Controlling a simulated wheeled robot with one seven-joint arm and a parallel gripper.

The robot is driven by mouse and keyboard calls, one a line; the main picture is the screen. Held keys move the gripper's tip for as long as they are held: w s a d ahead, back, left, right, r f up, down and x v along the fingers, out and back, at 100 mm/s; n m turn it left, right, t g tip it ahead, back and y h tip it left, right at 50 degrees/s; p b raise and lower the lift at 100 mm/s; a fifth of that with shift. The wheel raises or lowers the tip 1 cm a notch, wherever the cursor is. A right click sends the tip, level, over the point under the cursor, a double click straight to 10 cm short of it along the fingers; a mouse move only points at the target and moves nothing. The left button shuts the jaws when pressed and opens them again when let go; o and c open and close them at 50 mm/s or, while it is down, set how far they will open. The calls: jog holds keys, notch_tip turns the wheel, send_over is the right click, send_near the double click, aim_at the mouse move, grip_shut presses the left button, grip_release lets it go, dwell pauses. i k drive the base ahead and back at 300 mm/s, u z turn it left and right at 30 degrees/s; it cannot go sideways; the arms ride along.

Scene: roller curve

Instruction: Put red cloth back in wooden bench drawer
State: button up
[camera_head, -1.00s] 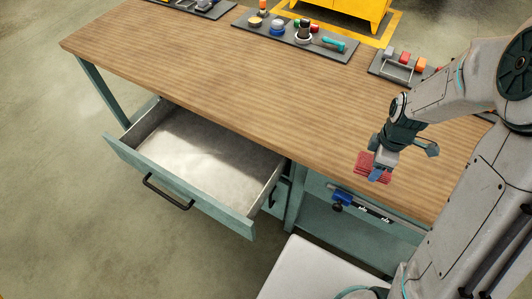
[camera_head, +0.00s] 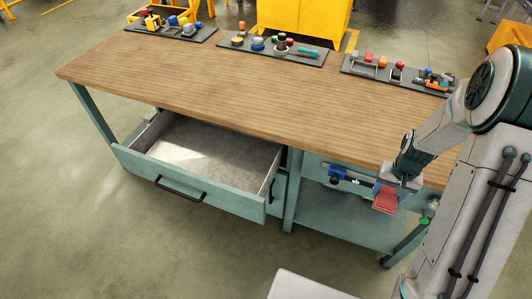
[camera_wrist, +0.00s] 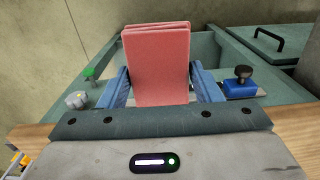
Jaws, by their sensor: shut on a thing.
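The red cloth (camera_head: 387,200) is a folded pad held in my gripper (camera_head: 385,187), off the front edge of the wooden bench (camera_head: 250,82) at the right. In the wrist view the cloth (camera_wrist: 157,62) stands between the two blue fingers of my gripper (camera_wrist: 160,88), which are shut on it. The bench drawer (camera_head: 190,186) is pulled open at the left of the bench front, with a black handle. Its grey inside (camera_head: 215,150) looks empty. The drawer lies well to the left of my gripper.
Trays of parts (camera_head: 270,48) line the bench's back edge. A blue clamp (camera_head: 337,174) sits on the bench front between drawer and gripper. An open shelf (camera_head: 335,215) lies below. The bench top's middle is clear.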

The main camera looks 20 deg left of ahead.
aim_at(231, 174)
jog(key=z, duration=2.1)
jog(key=k, duration=1.5)
jog(key=u, duration=2.2)
jog(key=i, duration=1)
